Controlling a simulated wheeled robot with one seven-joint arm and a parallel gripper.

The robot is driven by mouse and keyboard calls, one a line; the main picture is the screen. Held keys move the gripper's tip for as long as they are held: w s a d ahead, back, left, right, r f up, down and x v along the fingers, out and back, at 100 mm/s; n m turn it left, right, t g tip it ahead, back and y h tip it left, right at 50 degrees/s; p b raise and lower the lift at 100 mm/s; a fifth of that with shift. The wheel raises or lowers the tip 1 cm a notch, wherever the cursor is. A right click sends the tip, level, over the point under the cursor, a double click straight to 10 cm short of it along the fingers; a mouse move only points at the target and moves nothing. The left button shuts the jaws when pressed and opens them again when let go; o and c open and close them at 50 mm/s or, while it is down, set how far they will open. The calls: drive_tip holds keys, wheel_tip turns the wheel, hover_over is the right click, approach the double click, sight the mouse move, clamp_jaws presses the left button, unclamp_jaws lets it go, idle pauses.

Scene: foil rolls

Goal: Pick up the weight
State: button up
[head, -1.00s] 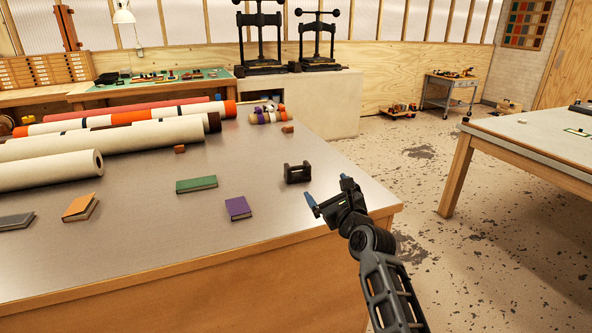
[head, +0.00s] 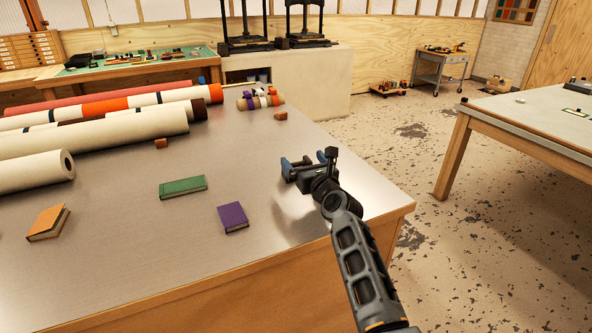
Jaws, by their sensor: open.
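The weight (head: 299,165) is a small dark block with a bar handle on the grey metal tabletop (head: 130,235), near its right side. It is mostly hidden behind my gripper. My gripper (head: 304,160) is open at the weight, with one blue fingertip to the left and one to the right of its visible part. I cannot tell whether the fingers touch it.
A purple book (head: 233,217), a green book (head: 183,187) and an orange book (head: 48,222) lie left of my gripper. Large rolls (head: 100,140) lie at the back left. Small brown blocks (head: 281,115) sit behind. Another table (head: 530,120) stands across the floor at right.

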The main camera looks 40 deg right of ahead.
sight(298, 164)
wheel_tip(298, 164, down, 3)
drive_tip(key=shift+d+p, duration=0.1)
drive_tip(key=shift+p, duration=0.25)
drive_tip(key=shift+w+f, duration=0.15)
drive_tip(key=shift+f, duration=0.1)
drive_tip(key=shift+b+x, duration=1.2)
drive_tip(key=shift+x, duration=2.35)
drive_tip(key=c, duration=1.5)
drive_tip(key=shift+r, duration=0.15)
drive_tip(key=shift+c, duration=0.3)
drive_tip(key=shift+r, duration=0.1)
